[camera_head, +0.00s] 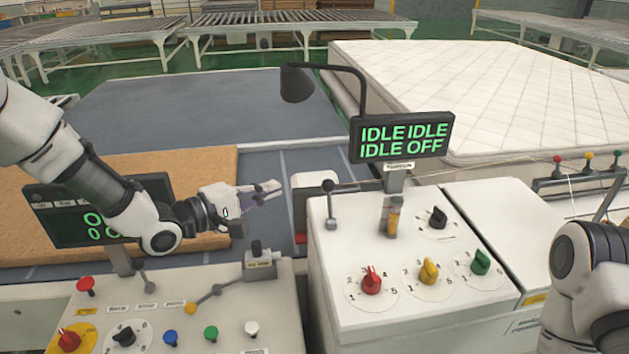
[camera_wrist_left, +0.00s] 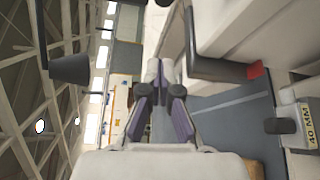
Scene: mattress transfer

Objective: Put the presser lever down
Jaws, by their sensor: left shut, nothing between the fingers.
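A short dark lever (camera_head: 329,206), which looks like the presser lever, stands upright on the left side of the white sewing-machine housing (camera_head: 350,255). It has a dark ball at its top and a grey round end at its bottom. My left gripper (camera_head: 277,187) is shut and empty, to the left of the lever and apart from it, near the white machine head (camera_head: 314,182). In the left wrist view its two fingers (camera_wrist_left: 154,68) meet at the tips. My right arm shows at the right edge, but its gripper is out of the picture.
A black lamp (camera_head: 297,84) and a display (camera_head: 402,137) reading IDLE and OFF rise above the housing. Red, yellow and green knobs (camera_head: 428,271) sit on it. A white mattress (camera_head: 490,95) lies behind.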

